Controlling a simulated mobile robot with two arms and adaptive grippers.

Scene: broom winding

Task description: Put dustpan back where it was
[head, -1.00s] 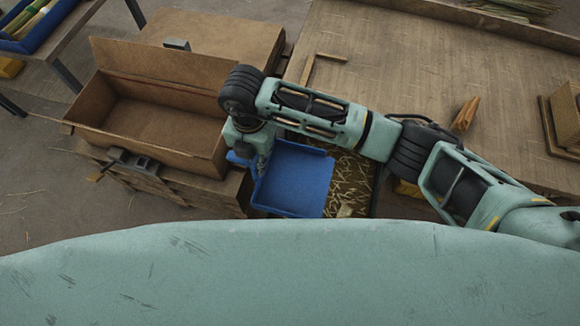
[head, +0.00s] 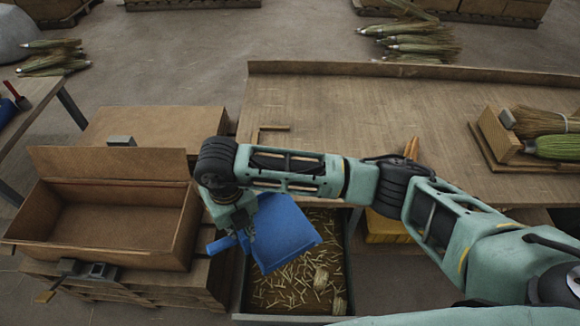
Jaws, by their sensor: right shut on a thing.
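The blue dustpan (head: 284,236) hangs from my right gripper (head: 240,232), which is shut on it near its handle at the pan's left side. The fingertips are partly hidden by the wrist and the pan. The dustpan is tilted and is held over the left part of a tray of straw clippings (head: 300,290).
An open, empty cardboard box (head: 120,225) stands on stacked wood at the left. The wooden workbench (head: 330,115) is mostly bare, with a small wooden corner piece (head: 268,130). A rack with brooms (head: 498,135) stands at the right. Broom bundles (head: 405,40) lie on the floor behind.

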